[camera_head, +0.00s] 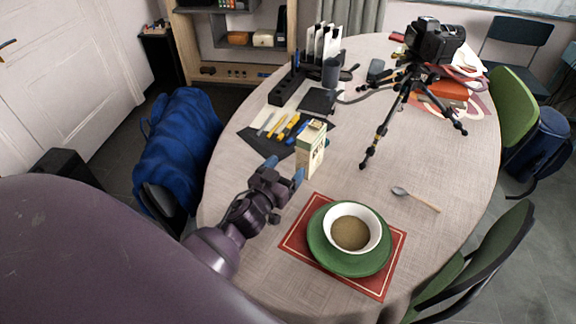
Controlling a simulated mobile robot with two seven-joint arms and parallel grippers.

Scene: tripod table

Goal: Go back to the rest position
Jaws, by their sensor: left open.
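My left gripper (285,173) is over the near left part of the oval table (445,165). Its blue-tipped fingers are apart, with nothing seen between them. A small cream carton (312,148) stands upright just beyond the fingers; I cannot tell whether they touch it. A white bowl (372,216) with brown contents (350,232) sits on a green plate (328,256), on a red placemat (308,208), right of the gripper. My right gripper is out of view.
A camera on a black tripod (383,128) stands at the back right. A spoon (420,200) lies right of the bowl. Pens and a dark folder (258,138) lie left of the carton. A chair with a blue jacket (180,140) and green chairs (515,105) surround the table.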

